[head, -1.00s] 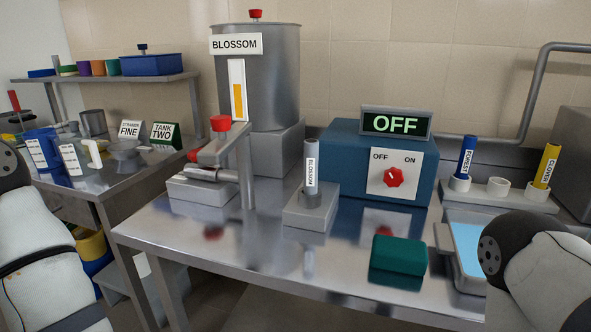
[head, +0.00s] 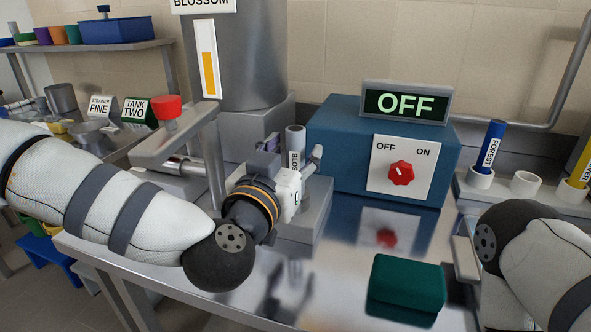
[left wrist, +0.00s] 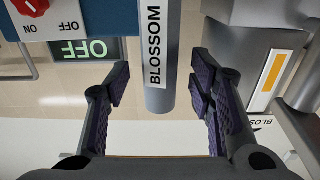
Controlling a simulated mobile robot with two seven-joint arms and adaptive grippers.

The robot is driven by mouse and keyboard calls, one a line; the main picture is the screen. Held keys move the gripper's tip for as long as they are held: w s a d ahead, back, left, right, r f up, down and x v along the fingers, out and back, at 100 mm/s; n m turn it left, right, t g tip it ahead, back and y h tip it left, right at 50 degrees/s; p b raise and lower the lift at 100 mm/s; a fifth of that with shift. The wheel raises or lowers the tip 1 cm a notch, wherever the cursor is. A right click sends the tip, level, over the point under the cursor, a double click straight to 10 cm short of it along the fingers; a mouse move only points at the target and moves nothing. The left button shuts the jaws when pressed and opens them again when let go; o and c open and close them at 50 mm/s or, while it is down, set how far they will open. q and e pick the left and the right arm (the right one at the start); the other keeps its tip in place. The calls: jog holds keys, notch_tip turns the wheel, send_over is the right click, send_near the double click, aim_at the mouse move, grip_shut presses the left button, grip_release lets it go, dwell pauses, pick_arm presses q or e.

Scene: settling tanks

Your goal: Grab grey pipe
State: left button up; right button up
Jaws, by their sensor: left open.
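The grey pipe (head: 295,137) with a white BLOSSOM label stands upright in a grey block holder (head: 322,205) on the steel table. My left gripper (head: 291,160) is open at the pipe and partly hides its middle and lower part in the head view. In the left wrist view the picture is upside down, and the pipe (left wrist: 160,98) shows between the two spread fingers (left wrist: 160,84). A gap shows on each side of it, and neither finger seems to touch it.
A blue box (head: 335,140) with a red OFF/ON knob (head: 401,173) and an OFF sign (head: 405,103) stands right of the pipe. A valve with a red cap (head: 167,107) and a tall tank (head: 235,60) stand to the left. A green block (head: 406,285) lies in front.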

pick_arm(q)
jog(key=shift+x, duration=0.85)
jog(key=shift+c, duration=0.5)
grip_shut()
